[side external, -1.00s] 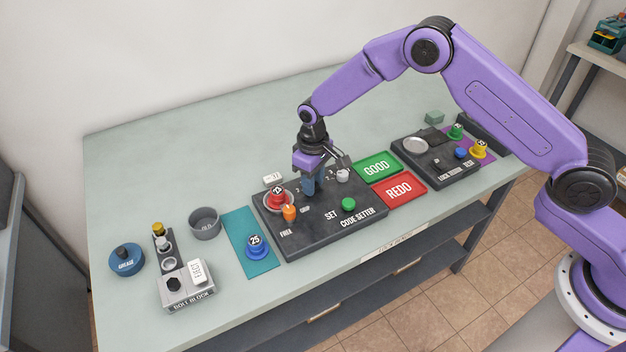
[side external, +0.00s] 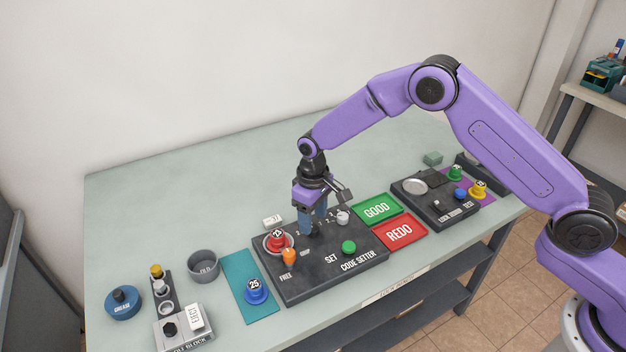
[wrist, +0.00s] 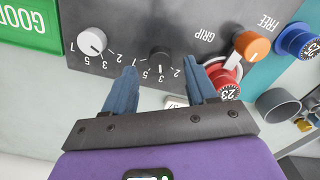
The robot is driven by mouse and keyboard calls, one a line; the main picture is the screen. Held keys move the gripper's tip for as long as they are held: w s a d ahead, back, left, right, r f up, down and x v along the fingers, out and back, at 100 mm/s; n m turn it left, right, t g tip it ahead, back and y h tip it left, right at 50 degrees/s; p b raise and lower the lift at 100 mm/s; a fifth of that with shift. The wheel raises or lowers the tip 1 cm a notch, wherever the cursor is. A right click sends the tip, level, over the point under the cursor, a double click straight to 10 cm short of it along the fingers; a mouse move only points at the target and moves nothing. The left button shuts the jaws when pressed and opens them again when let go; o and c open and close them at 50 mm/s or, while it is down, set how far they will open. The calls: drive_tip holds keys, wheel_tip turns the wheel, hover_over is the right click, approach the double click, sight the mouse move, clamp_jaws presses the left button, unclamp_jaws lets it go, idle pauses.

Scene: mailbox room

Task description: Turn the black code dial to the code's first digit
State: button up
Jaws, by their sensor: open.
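The black code dial (wrist: 159,61) sits on the dark code setter panel (side external: 300,287), among printed digits. In the wrist view its pale mark points down the picture, near the 3. My gripper (wrist: 160,68) is open, with one blue finger on each side of the dial; contact is not visible. In the side view my gripper (side external: 313,226) is above the dial's place and partly hides it. A white knob (wrist: 92,41) with its own digits stands beside the dial. A small white card (side external: 272,221) lies behind the panel; its print is too small to read surely.
A red piece marked 23 (side external: 278,240) and an orange-topped lever (side external: 289,257) stand left of the dial. A green button (side external: 349,247) is in front of it. GOOD (side external: 377,210) and REDO (side external: 400,232) pads lie right. The table behind is clear.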

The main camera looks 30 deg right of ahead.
sight(313, 228)
wheel_tip(313, 228, up, 15)
idle(0.3)
idle(0.5)
drive_tip(key=s+d+r+n, duration=0.2)
drive_tip(key=s, duration=0.7)
drive_tip(key=s+d+r+n, duration=0.1)
drive_tip(key=s+d+r, duration=0.15)
drive_tip(key=s, duration=0.55)
drive_tip(key=s+d+n, duration=0.2)
drive_tip(key=s+d, duration=0.4)
drive_tip(key=s, duration=0.4)
drive_tip(key=s+d+f+n, duration=0.1)
drive_tip(key=s+d+n, duration=0.1)
drive_tip(key=s+d, duration=0.5)
drive_tip(key=s, duration=0.3)
drive_tip(key=shift+s+f, duration=0.15)
drive_tip(key=shift+s, duration=0.2)
drive_tip(key=shift+w, duration=0.1)
